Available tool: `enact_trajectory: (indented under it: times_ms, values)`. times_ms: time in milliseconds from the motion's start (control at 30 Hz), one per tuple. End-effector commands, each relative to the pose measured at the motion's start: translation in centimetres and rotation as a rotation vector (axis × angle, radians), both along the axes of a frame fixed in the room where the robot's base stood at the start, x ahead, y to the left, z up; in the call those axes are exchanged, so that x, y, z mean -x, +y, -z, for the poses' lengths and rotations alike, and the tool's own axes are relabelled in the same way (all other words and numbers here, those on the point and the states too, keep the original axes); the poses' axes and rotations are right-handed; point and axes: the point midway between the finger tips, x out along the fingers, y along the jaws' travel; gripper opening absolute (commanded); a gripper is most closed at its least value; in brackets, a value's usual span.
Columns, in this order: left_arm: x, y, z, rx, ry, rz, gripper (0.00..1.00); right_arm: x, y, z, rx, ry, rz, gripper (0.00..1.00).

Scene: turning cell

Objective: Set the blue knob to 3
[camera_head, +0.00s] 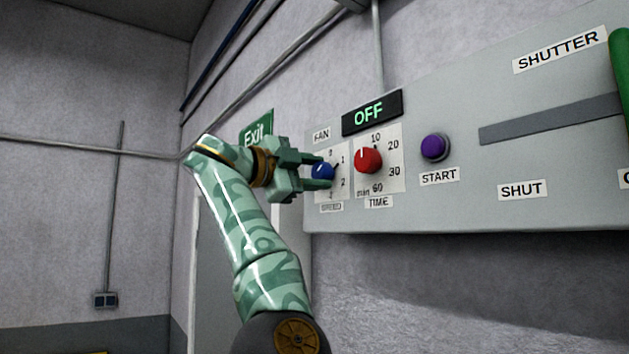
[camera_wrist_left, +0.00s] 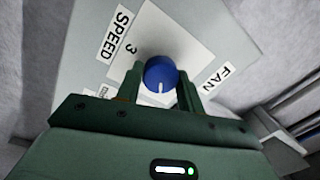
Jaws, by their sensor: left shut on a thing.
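The blue knob (camera_head: 320,171) sits on a white dial card (camera_head: 325,192) under the FAN label, with 0, 1 and 2 readable around it. My left gripper (camera_head: 328,171) is shut on the knob, one finger on each side. In the left wrist view the fingers flank the blue knob (camera_wrist_left: 160,73). Its white mark points down in that picture, away from the 3 at upper left and seemingly toward the 1 side of the dial. The fingers partly cover the knob in the head view. My right gripper is not in view.
Close right of the blue knob is a red TIME knob (camera_head: 368,159). A display reading OFF (camera_head: 371,113) is above it. A purple START button (camera_head: 434,147) and a shutter slot (camera_head: 550,119) with a green handle (camera_head: 621,65) lie further right. An Exit sign (camera_head: 256,131) hangs behind my arm.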

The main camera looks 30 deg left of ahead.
Motion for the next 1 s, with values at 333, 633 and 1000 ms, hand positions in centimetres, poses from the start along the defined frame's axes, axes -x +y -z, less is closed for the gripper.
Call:
enact_trajectory:
  times_ms: [333, 633, 1000]
  values:
    - [0.0, 0.1, 0.3, -0.301, -0.124, 0.001, 0.15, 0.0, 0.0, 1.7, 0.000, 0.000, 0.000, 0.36]
    - [-0.1, 0.1, 0.4, -0.565, -0.233, 0.002, 0.15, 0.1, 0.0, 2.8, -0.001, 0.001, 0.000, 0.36]
    - [-0.2, 0.2, 0.5, -0.889, -0.364, 0.004, 0.15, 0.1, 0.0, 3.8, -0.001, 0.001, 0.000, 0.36]
